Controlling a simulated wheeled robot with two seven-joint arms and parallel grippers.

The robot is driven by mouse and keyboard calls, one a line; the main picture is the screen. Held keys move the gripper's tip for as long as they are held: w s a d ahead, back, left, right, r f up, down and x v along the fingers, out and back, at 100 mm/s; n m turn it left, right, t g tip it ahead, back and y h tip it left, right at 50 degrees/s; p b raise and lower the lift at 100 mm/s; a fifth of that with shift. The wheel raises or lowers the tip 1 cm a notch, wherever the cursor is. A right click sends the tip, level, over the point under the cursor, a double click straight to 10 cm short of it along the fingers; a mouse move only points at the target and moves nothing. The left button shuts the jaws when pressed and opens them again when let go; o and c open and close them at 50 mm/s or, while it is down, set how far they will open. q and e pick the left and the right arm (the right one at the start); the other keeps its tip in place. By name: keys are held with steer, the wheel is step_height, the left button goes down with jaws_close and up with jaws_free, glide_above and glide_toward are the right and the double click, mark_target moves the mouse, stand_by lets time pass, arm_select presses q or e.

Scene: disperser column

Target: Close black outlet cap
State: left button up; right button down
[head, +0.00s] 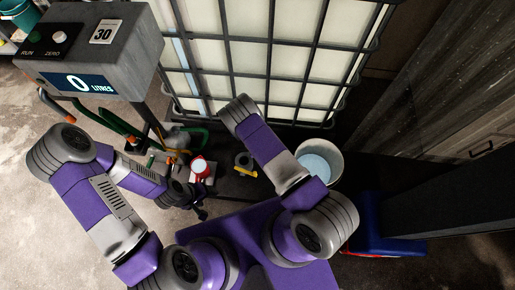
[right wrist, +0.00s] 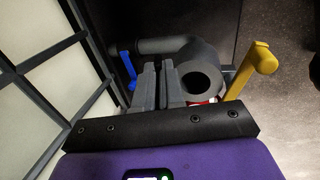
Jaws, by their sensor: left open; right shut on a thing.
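In the right wrist view a dark grey pipe outlet (right wrist: 199,82) points its round open mouth towards me. My right gripper (right wrist: 158,80) is just left of that mouth, its fingers shut with a thin dark piece between them. This piece seems to be the black outlet cap, but the fingers hide most of it. In the head view my right arm's own links hide that gripper. My left gripper (head: 202,212) is open and low, left of centre in the head view, apart from the outlet.
A yellow handle (right wrist: 256,70) stands right of the outlet and a blue handle (right wrist: 127,70) left of it. A caged white tank (head: 292,55) fills the back. A white bucket (head: 335,154) stands right of my right arm. A litre display (head: 85,82) is upper left.

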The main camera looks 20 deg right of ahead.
stand_by(0.3)
steer(key=c, duration=1.2)
jaws_free()
steer(key=shift+c, duration=0.2)
steer(key=p+v, duration=0.2)
steer(key=v, duration=0.5)
steer(key=shift+r, duration=0.25)
